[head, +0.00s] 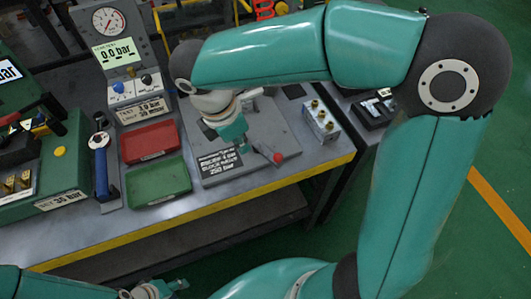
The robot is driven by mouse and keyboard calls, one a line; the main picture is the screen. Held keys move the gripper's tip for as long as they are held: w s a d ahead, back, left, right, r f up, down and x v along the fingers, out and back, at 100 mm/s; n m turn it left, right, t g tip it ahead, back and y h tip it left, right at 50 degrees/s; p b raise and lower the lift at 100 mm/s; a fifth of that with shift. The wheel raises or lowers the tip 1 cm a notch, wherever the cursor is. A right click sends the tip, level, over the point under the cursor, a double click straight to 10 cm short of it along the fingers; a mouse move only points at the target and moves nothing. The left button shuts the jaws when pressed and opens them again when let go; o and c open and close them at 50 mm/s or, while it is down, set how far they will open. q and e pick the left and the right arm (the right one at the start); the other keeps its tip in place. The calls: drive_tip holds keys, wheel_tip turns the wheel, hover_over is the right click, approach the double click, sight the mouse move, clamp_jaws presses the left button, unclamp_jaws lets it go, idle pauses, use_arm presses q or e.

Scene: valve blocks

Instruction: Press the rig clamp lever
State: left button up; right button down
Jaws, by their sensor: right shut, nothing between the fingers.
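The rig (278,126) is a grey plate on the bench with a black label at its front left. A lever with a red knob (277,158) shows at the rig's front; I take it to be the clamp lever. My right gripper (237,136) is shut and empty, pointing down over the rig, left of the red knob. Whether its tips touch the lever cannot be told. The gripper and arm hide part of the rig. My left gripper (178,287) is low at the bottom edge, in front of the bench and away from the rig; its opening is unclear.
A red tray (150,142) and a green tray (158,182) lie left of the rig. A gauge panel (110,30) reading 0.0 bar stands behind them. A blue-handled tool (101,165) lies further left. A metal block (321,121) sits on the right. The bench has a yellow front edge (195,214).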

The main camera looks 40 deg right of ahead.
drive_tip(key=shift+d+f, duration=0.1)
drive_tip(key=shift+f, duration=0.05)
hover_over(268, 150)
drive_tip(key=s+a, duration=0.4)
drive_tip(key=f, duration=1)
drive_tip(key=shift+s+a, duration=0.15)
drive_tip(key=shift+s, duration=0.05)
drive_tip(key=shift+d+f, duration=0.2)
drive_tip(key=shift+d, duration=0.25)
drive_tip(key=shift+p, duration=0.35)
